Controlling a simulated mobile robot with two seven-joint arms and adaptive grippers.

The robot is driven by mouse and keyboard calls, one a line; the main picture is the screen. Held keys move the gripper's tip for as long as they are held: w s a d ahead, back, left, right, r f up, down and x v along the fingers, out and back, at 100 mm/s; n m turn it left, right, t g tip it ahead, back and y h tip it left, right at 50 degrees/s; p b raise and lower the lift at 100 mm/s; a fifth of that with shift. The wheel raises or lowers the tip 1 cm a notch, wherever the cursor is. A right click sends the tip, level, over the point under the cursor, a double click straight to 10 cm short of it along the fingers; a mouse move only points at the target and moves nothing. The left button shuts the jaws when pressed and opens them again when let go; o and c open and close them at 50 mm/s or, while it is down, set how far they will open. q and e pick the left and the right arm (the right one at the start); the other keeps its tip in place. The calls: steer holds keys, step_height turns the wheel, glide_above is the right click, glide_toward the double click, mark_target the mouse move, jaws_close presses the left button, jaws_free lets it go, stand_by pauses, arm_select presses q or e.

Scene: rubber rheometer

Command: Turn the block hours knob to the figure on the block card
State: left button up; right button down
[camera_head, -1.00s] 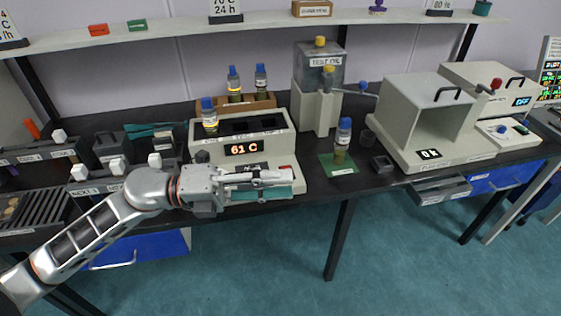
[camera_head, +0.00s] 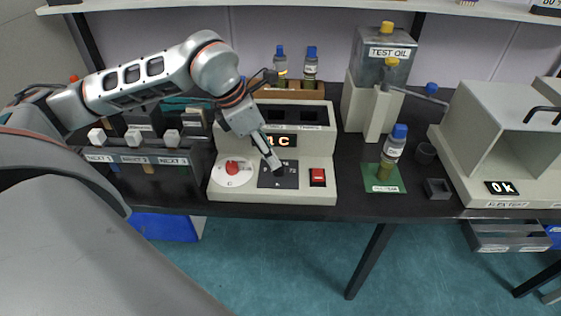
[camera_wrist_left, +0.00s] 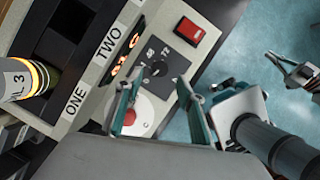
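The block heater (camera_head: 325,150) stands on the bench. Its front has a white dial with a red knob (camera_head: 232,168), a black hours panel (camera_head: 278,176) and a red switch (camera_head: 317,177). In the left wrist view the black hours knob (camera_wrist_left: 158,69) has figures around it, 48 and 72 among them. My left gripper (camera_head: 268,155) reaches down over the panel; its teal fingers (camera_wrist_left: 160,103) are apart with nothing between them. I cannot tell whether they touch the panel. My right gripper (camera_wrist_left: 288,68) shows small at the right of the wrist view. The block card is not in view now.
A blue-capped bottle (camera_head: 393,150) stands on a green mat (camera_head: 384,186) right of the block.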

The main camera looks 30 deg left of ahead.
mark_target(279, 169)
arm_select(q)
steer(key=x, duration=0.5)
steer(key=shift+w+f, duration=0.1)
steer(key=c, duration=1.1)
